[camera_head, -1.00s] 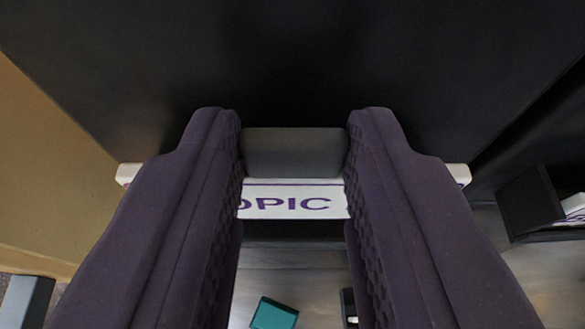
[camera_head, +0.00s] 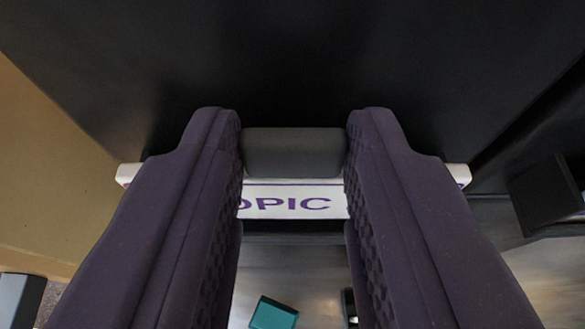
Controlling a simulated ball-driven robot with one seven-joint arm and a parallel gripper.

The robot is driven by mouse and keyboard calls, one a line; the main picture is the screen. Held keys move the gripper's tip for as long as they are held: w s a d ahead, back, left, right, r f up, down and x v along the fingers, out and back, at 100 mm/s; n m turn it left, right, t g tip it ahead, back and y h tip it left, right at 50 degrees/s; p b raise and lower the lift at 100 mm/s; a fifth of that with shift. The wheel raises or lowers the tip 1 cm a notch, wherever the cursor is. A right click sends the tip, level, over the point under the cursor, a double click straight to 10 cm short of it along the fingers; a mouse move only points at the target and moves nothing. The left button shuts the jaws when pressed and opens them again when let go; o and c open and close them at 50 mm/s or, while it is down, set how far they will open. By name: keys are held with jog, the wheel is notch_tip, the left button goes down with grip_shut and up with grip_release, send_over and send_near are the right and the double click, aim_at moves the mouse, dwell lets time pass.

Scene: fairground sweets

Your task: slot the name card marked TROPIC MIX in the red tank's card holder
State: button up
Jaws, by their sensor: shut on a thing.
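The name card (camera_head: 290,201) is white with a purple border and purple letters, of which "OPIC" shows between my fingers. Its two ends stick out past the fingers at left and right. My gripper (camera_head: 293,155) is shut on the grey grip block (camera_head: 293,153) at the card's upper edge. A large black surface (camera_head: 290,60) fills the view beyond the card. I cannot tell whether the card touches it. No red tank can be made out. A black holder-like piece (camera_head: 545,195) stands at the right edge, and I cannot tell whose it is.
A tan panel (camera_head: 50,170) lies along the left. A teal block (camera_head: 273,313) rests on the grey surface (camera_head: 305,270) below. A small dark item with a white part (camera_head: 350,305) sits beside my right finger.

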jog(key=shift+f+b, duration=0.6)
jog(key=shift+f, duration=0.3)
jog(key=o, duration=1)
jog(key=v, duration=0.8)
jog(key=shift+f, duration=0.1)
